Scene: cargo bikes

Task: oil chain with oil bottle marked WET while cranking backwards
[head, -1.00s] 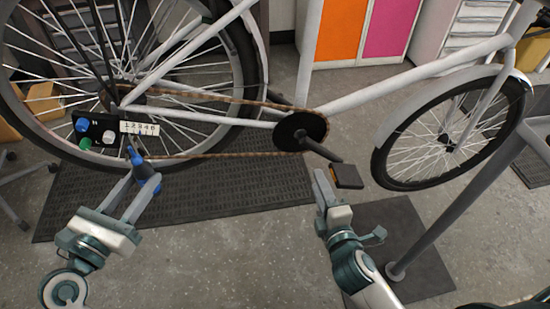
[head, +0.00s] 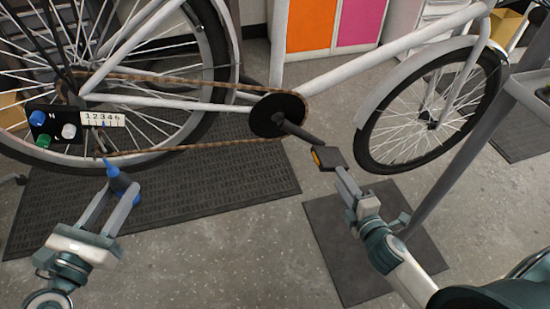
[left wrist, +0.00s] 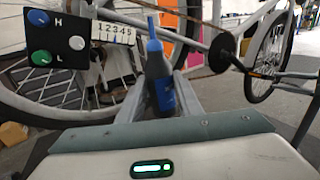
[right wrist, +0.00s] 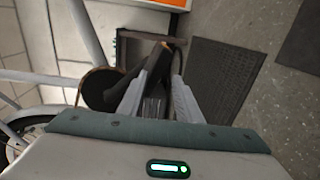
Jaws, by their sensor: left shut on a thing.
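The chain runs forward to the black chainring (head: 266,115). The crank arm (head: 298,132) slants down right to the pedal (head: 332,158). My right gripper (head: 343,175) is open at the pedal. In the right wrist view the dark pedal (right wrist: 154,72) lies between its separated fingers.
A black panel (head: 42,128) with coloured knobs and a numbered scale (head: 103,119) sits by the rear hub. The grey bike frame (head: 185,103) stands above a dark mat (head: 230,180). A grey stand post (head: 448,160) rises at right. Cabinets (head: 310,25) are behind.

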